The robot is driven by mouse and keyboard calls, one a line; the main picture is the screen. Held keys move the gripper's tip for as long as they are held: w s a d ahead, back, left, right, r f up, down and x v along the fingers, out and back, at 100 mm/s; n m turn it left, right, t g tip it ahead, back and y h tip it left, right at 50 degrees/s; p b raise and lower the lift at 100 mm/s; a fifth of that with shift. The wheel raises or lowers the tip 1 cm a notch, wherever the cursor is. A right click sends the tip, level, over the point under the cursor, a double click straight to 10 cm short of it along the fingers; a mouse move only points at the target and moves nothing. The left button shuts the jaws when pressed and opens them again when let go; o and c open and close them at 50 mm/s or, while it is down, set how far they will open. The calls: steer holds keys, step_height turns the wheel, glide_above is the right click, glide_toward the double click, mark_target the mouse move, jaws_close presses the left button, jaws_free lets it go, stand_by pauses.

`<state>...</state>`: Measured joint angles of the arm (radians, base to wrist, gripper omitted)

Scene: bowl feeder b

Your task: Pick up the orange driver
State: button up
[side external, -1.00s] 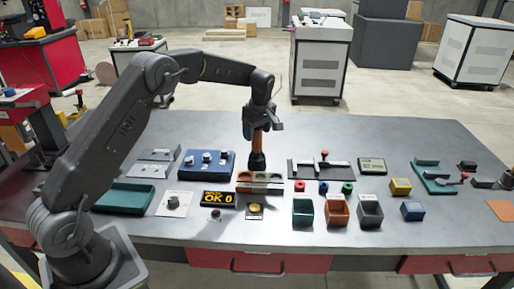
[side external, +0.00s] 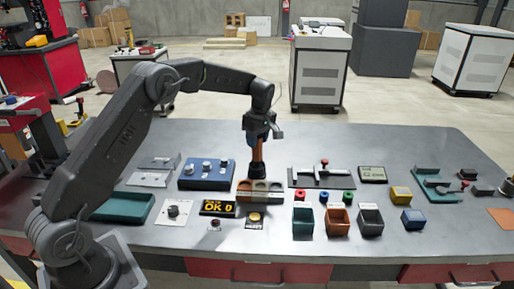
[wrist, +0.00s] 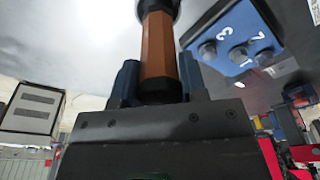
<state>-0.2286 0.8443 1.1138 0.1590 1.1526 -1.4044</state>
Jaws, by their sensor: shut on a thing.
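The orange driver (side external: 257,153) stands about upright under my gripper (side external: 258,139). Its dark lower end is just above or at the back edge of a brown rack (side external: 242,197) with round holes; I cannot tell whether it touches. In the wrist view the driver (wrist: 159,45) shows an orange faceted handle between the two dark blue fingers of my gripper (wrist: 158,82), with a black collar at the far end. My gripper is shut on the handle. The driver's far tip is hidden in the wrist view.
A blue panel with knobs (side external: 207,179) is left of the driver. A display reading OK 0 (side external: 217,207) and a yellow button (side external: 255,217) are in front. Several open bins, including an orange one (side external: 337,221), stand to the right. Behind the driver, the table (side external: 330,140) is clear.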

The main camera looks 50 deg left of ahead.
steer(key=shift+r, duration=0.6)
step_height(320, 180, up, 4)
steer(key=shift+s+a+f, duration=0.1)
steer(key=shift+a+f, duration=0.05)
steer(key=shift+f, duration=0.1)
steer(key=s+a+r, duration=0.6)
steer(key=s+a, duration=0.1)
steer(key=a, duration=0.1)
steer(key=s+a, duration=0.4)
steer(key=s, duration=0.8)
steer(key=shift+a, duration=0.2)
steer(key=shift+s+f, duration=0.1)
steer(key=shift+f, duration=0.1)
steer(key=shift+f, duration=3.95)
stand_by(0.6)
